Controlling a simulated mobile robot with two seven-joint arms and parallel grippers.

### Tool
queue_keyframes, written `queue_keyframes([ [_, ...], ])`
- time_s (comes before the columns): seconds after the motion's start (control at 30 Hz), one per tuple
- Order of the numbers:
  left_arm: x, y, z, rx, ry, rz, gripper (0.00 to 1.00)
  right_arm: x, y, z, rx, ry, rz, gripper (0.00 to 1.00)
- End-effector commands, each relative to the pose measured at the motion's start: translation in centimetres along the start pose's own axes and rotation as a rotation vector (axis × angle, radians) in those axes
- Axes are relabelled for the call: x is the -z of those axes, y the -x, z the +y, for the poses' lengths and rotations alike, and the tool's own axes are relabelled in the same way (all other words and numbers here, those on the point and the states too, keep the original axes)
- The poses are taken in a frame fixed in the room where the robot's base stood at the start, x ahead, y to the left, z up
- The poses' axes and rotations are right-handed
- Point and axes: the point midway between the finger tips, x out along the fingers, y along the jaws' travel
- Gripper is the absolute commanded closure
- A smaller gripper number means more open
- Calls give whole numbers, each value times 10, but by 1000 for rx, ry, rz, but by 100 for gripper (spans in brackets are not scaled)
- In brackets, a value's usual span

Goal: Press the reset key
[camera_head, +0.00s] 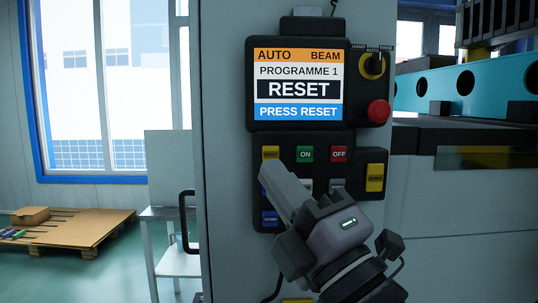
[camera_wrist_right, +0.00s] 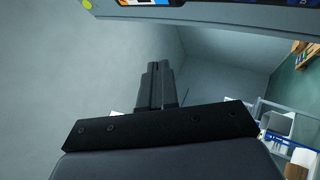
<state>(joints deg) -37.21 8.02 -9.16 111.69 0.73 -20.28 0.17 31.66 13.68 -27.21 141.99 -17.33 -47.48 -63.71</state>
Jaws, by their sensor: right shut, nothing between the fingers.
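A control panel (camera_head: 253,150) on a grey cabinet carries a screen (camera_head: 298,84) reading "AUTO BEAM, PROGRAMME 1, RESET, PRESS RESET". Below it are a green ON key (camera_head: 305,154), a red OFF key (camera_head: 339,154), yellow keys (camera_head: 270,153) (camera_head: 375,177) and a blue key (camera_head: 270,218). The blue key's small label is unreadable. My right gripper (camera_head: 266,176) is shut and empty, its fingertips in front of the panel's left side, below the upper yellow key. It hides part of the lower keys. Its shut fingers also show in the right wrist view (camera_wrist_right: 157,68). I cannot tell whether it touches the panel.
A red stop button (camera_head: 379,111) and a yellow rotary switch (camera_head: 373,66) sit right of the screen. A black handle (camera_head: 186,222) and a small metal table (camera_head: 172,262) are at the left. A turquoise beam (camera_head: 460,82) lies at the right.

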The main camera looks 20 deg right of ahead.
Motion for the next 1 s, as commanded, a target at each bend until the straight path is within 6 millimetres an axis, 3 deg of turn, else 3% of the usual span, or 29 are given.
queue_keyframes([
  [0.37, -2, -2, 0, 1, 0, 0, 57, -5, -7, -7, 2, 1, 0, 100],
  [1.0, -6, -5, 0, 1, 0, 0, 57, -43, -59, -44, 2, -2, 0, 100],
])
